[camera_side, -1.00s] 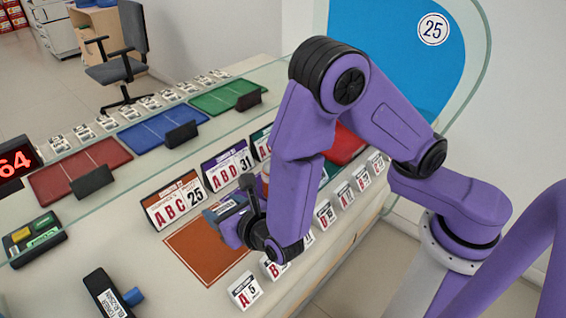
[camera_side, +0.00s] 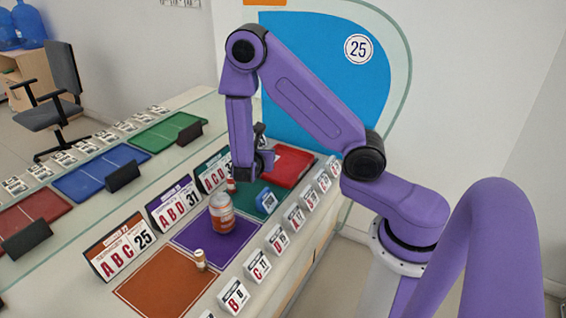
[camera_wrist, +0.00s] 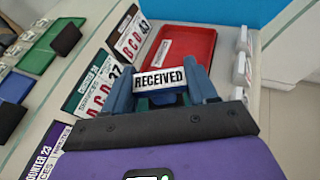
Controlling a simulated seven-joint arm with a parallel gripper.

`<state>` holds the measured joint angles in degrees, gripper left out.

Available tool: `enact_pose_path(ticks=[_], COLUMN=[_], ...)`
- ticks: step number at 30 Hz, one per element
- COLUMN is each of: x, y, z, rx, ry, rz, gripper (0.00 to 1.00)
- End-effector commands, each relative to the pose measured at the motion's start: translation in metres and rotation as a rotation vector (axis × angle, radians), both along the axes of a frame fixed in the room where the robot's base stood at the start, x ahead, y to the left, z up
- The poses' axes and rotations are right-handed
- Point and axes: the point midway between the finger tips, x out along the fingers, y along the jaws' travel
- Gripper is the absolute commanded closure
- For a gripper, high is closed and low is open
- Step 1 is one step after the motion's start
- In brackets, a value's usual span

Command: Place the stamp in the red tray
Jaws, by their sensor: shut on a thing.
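My gripper (camera_wrist: 160,95) is shut on the stamp (camera_wrist: 160,77), whose white label reads RECEIVED. The stamp sits between the two blue fingers in the wrist view. In the side view my gripper (camera_side: 262,160) hangs near the teal mat (camera_side: 246,203), and the held stamp is hard to make out there. The red tray (camera_side: 292,165) lies beyond the gripper at the far end of the row. In the wrist view the red tray (camera_wrist: 201,38) is ahead of the stamp, with its near part hidden by the stamp and fingers.
A small blue object (camera_side: 267,200) is by the teal mat. Numbered signs (camera_side: 172,203) line the left, small cards (camera_side: 278,238) the right.

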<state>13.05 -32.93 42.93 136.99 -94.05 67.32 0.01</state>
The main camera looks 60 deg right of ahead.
Motion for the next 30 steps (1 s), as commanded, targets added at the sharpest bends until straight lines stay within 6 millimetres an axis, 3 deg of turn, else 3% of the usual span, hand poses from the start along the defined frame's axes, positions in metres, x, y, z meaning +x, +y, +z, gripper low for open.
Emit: enact_pose_path(ticks=[1, 6, 9, 14, 17, 30], x=[-0.010, -0.044, -0.061, -0.075, -0.071, -0.005], y=[-0.024, -0.080, -0.101, -0.118, -0.126, -0.168], z=[0.001, 0.002, 0.003, 0.003, -0.001, -0.036], rx=[-0.001, -0.003, -0.003, -0.004, -0.004, -0.003], ry=[0.000, 0.000, -0.002, -0.002, -0.003, -0.004], rz=[-0.074, -0.264, -0.344, -0.409, -0.423, -0.420], gripper=[0.74, 0.74, 0.74, 0.74, 0.74, 0.74])
